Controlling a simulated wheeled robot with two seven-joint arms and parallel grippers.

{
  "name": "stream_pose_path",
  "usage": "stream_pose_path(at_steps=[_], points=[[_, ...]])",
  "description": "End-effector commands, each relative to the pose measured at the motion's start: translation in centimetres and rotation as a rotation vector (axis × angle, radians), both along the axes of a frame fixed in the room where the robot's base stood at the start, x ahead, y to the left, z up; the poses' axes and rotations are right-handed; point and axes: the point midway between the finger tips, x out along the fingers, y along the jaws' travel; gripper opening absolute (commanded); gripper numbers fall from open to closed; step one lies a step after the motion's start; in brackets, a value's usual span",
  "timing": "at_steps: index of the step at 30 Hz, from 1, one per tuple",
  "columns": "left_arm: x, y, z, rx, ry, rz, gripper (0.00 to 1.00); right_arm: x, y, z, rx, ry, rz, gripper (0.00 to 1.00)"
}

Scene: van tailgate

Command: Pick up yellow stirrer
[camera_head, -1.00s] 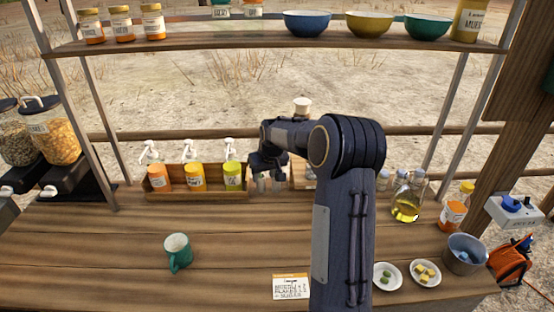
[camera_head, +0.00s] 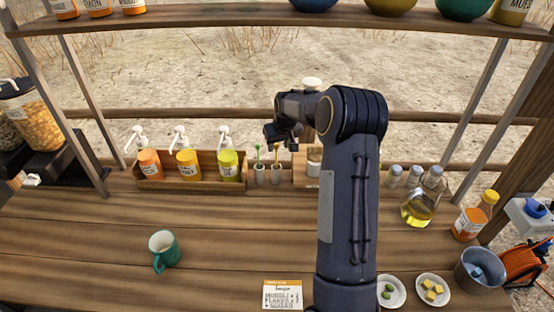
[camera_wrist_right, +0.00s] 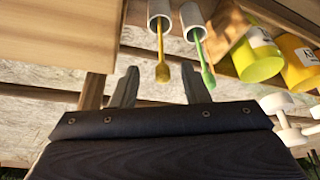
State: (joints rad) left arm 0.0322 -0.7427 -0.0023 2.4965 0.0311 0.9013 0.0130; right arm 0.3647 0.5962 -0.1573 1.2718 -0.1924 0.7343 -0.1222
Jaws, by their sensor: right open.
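The yellow stirrer (camera_head: 276,153) stands in a small grey cup (camera_head: 276,175) at the back of the counter. In the right wrist view, the yellow stirrer (camera_wrist_right: 161,62) shows between the two fingers, apart from both. A green stirrer (camera_head: 258,155) stands in its own grey cup just to the left. In the right wrist view, the green stirrer (camera_wrist_right: 206,65) is close to the right-hand finger. My right gripper (camera_head: 283,141) is open and empty, close above the yellow stirrer. My left gripper is not in view.
A wooden box (camera_head: 205,184) with several pump bottles stands left of the cups. A shelf (camera_head: 240,22) runs above. A green mug (camera_head: 164,250) stands on the front left counter.

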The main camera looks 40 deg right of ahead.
Motion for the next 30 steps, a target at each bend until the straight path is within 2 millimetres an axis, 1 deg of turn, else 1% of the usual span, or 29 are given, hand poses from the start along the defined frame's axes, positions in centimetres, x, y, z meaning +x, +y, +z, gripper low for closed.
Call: stream_pose_path(at_steps=[9,12,17,18,27,30], points=[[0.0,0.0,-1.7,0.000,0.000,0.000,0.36,1.4,-0.1,-4.2,0.000,0.001,-0.001,0.41],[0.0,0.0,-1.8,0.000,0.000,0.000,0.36,1.7,-0.2,-4.7,-0.001,-0.001,-0.001,0.41],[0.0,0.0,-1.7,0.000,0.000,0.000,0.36,1.7,-0.2,-4.6,-0.001,-0.001,-0.001,0.41],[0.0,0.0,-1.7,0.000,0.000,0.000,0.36,1.7,-0.2,-4.6,-0.001,-0.001,-0.001,0.40],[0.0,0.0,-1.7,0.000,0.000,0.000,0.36,1.7,-0.2,-4.6,0.000,-0.001,-0.001,0.01],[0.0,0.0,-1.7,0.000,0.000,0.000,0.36,1.7,-0.2,-4.6,0.000,-0.001,-0.001,0.00]])
